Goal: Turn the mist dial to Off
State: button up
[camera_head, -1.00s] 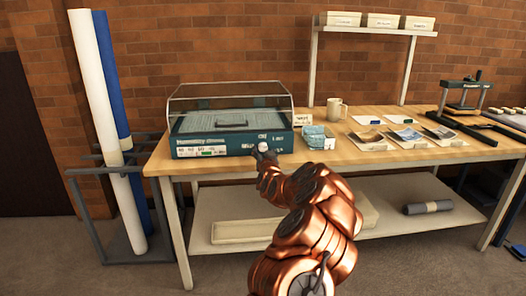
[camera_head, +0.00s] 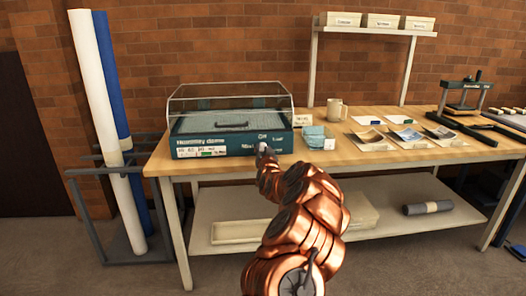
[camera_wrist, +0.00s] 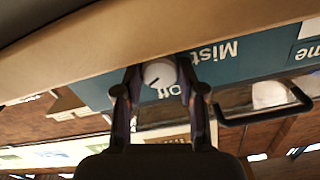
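The white round mist dial (camera_wrist: 160,73) sits on the teal front panel of the humidity dome (camera_head: 225,146). In the wrist view the panel is upside down, with "Mist" beside the dial and "Off" just below it, partly covered by a finger. A small dark mark on the dial sits at its lower left in that view. My gripper (camera_wrist: 159,70) has one finger on each side of the dial, close against it, and looks shut on it. In the head view my gripper (camera_head: 264,152) is at the right part of the panel and covers most of the dial.
A blue packet (camera_head: 314,136) with a white card stands right of the dome. A dark handle (camera_wrist: 262,115) shows beside the panel in the wrist view.

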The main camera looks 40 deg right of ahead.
jog(key=c, duration=0.6)
jog(key=shift+n+p, duration=0.3)
jog(key=shift+n, duration=0.1)
jog(key=n+p, duration=0.1)
jog(key=n, duration=0.2)
jog(key=shift+r, duration=0.1)
jog(key=shift+n+p, duration=0.6)
jog(key=shift+n, duration=0.3)
jog(key=n, duration=0.4)
jog(key=shift+p, duration=0.35)
jog(key=shift+n, duration=1)
jog(key=shift+w+a, duration=0.1)
